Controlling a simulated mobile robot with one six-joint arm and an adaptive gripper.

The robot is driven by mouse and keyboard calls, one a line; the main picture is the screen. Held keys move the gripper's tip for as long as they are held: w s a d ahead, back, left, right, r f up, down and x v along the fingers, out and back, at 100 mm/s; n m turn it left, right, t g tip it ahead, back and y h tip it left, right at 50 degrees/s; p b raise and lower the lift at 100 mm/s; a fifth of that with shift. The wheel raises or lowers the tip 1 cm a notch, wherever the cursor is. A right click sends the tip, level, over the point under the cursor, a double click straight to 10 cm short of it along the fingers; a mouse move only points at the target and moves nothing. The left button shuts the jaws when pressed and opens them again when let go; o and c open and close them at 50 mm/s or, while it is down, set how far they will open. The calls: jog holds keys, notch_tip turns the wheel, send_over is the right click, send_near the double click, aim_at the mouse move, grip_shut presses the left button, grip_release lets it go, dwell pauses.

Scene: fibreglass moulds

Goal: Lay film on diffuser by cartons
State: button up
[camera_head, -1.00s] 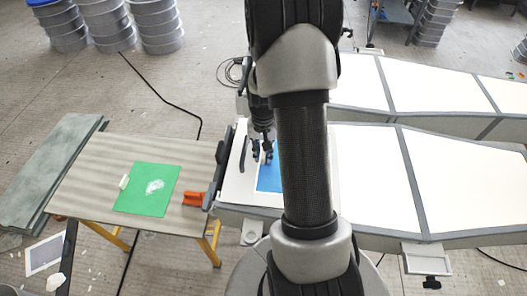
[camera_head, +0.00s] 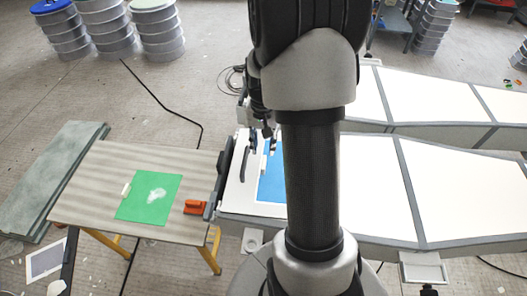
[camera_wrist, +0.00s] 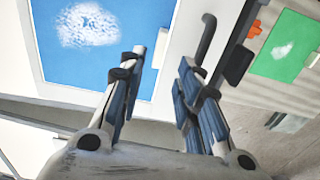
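A blue sheet (camera_head: 270,185) with a white tab (camera_head: 264,165) lies flat on the near white panel (camera_head: 375,190), partly hidden by my arm. In the wrist view the blue sheet (camera_wrist: 75,65) shows a pale patch and its tab (camera_wrist: 160,48). A green sheet (camera_head: 145,208) with a whitish patch lies on the striped board (camera_head: 85,205); it also shows in the wrist view (camera_wrist: 283,48). My gripper (camera_head: 267,133) is above the panel near the tab. In the wrist view my gripper (camera_wrist: 158,65) has its fingers apart with nothing between them. I cannot pick out cartons.
A dark handle (camera_wrist: 206,38) and a dark rail (camera_head: 222,172) stand at the panel's left end. An orange clamp (camera_head: 195,207) sits at the board's right edge. A second white panel (camera_head: 440,105) lies behind. Stacked drums (camera_head: 105,30) are at the back left.

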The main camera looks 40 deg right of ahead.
jog(key=s+a+r+n+t, duration=0.2)
jog(key=a+r+n, duration=0.2)
jog(key=a+r, duration=0.85)
jog(key=s+a+r+n+t, duration=0.2)
jog(key=s+a+r+n, duration=0.4)
jog(key=s+a, duration=0.5)
jog(key=shift+s+r+t, duration=0.3)
jog(key=shift+s+r, duration=0.25)
jog(key=shift+s, duration=0.35)
notch_tip(320, 180, down, 6)
jog(key=b, duration=0.6)
jog(key=shift+f, duration=0.2)
